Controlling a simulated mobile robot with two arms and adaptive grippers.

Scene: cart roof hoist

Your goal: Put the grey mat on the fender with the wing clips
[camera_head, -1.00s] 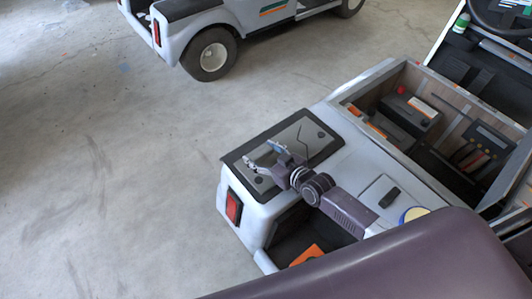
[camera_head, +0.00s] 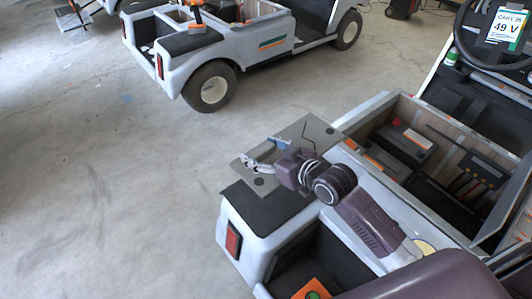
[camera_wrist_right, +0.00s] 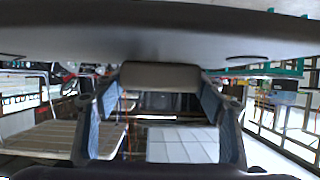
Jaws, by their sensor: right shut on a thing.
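The grey mat (camera_head: 316,131) is a flat plate with a dark line and dark round spots. In the head view it is held above the rear corner of the near cart, over the black top of the fender (camera_head: 247,203). My right gripper (camera_head: 266,154) is shut on the mat and partly covers it. In the right wrist view, the mat (camera_wrist_right: 160,35) spans the top of the picture, and the two blue-padded fingers (camera_wrist_right: 160,110) reach toward it. I cannot make out the wing clips. My left gripper is not in view.
The open bay of the near cart holds a battery (camera_head: 405,142) with red and orange parts. An open compartment below the fender holds an orange item (camera_head: 311,290). Another cart (camera_head: 225,45) stands behind.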

